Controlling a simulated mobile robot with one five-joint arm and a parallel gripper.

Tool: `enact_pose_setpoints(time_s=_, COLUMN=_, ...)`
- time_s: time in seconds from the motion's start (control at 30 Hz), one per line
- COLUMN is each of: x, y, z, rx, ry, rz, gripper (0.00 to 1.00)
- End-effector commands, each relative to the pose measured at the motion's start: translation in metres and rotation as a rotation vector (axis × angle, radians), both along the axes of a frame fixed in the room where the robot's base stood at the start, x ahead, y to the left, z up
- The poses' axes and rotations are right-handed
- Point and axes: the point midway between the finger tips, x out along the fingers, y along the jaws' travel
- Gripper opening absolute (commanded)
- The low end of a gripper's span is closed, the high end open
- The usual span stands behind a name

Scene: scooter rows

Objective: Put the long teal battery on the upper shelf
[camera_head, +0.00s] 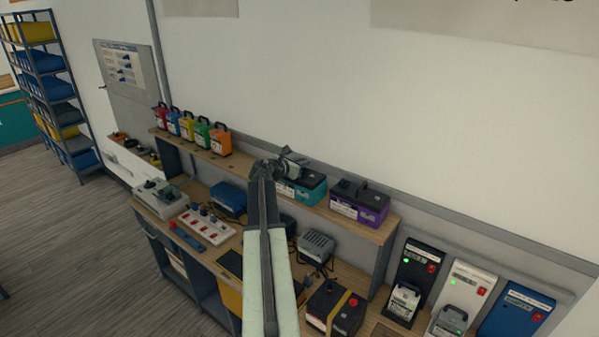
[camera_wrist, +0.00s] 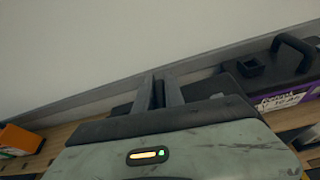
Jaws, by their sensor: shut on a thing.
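The long teal battery (camera_head: 311,191) has a black top and a white label. In the head view it is at the upper shelf (camera_head: 378,232), left of the purple battery and upright. It looks to be resting on the board, but my arm hides part of it and I cannot be sure of contact. My gripper (camera_head: 287,163) is over its top, shut on it. In the wrist view my gripper (camera_wrist: 160,92) has its fingers close together at the battery's dark top (camera_wrist: 207,87); the handle between them is hidden.
A purple battery (camera_head: 358,204) stands close to the right. An orange battery (camera_head: 220,141) and several small coloured ones stand left on the shelf, with bare board between. A white wall is behind.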

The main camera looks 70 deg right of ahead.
Motion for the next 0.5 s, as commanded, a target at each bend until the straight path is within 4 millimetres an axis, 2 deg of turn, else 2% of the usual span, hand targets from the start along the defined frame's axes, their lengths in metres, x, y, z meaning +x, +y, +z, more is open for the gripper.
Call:
enact_pose_setpoints(time_s=0.03, x=0.003, y=-0.017, z=-0.002, rx=-0.001, ry=0.002, rz=0.0, gripper=0.0)
enact_pose_setpoints(time_s=0.2, x=0.006, y=-0.056, z=-0.005, rx=-0.001, ry=0.003, rz=0.002, gripper=0.0)
enact_pose_setpoints(time_s=0.33, x=0.007, y=-0.074, z=-0.007, rx=-0.002, ry=0.003, rz=0.003, gripper=0.0)
enact_pose_setpoints(time_s=0.5, x=0.006, y=-0.08, z=-0.007, rx=-0.002, ry=0.003, rz=0.004, gripper=0.0)
